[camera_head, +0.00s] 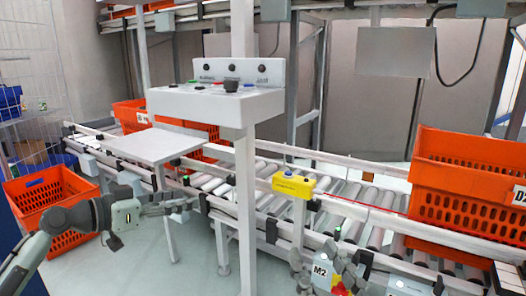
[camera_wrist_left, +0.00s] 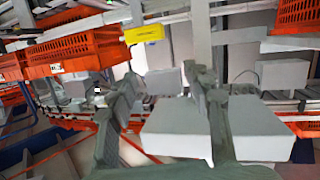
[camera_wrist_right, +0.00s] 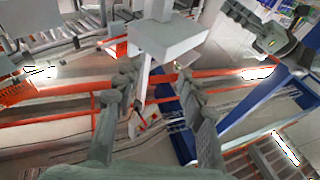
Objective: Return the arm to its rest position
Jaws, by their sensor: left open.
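In the head view my left gripper (camera_head: 182,204) reaches in from the left, in front of the conveyor and below the white shelf. In the left wrist view (camera_wrist_left: 165,85) its two fingers stand apart with nothing held between them. My right gripper (camera_head: 322,262) is low in the head view, near the box marked M2, with only its fingers showing clearly. In the right wrist view (camera_wrist_right: 152,85) its fingers are spread and the gap holds nothing. My left arm also shows at the upper right of that view.
An orange tote (camera_head: 38,205) stands on the floor at left, close behind my left arm. Stacked orange totes (camera_head: 465,205) sit on the roller conveyor (camera_head: 345,212) at right. A white post (camera_head: 246,215) carries a button panel (camera_head: 215,104). A yellow box (camera_head: 293,185) is fixed at the conveyor edge.

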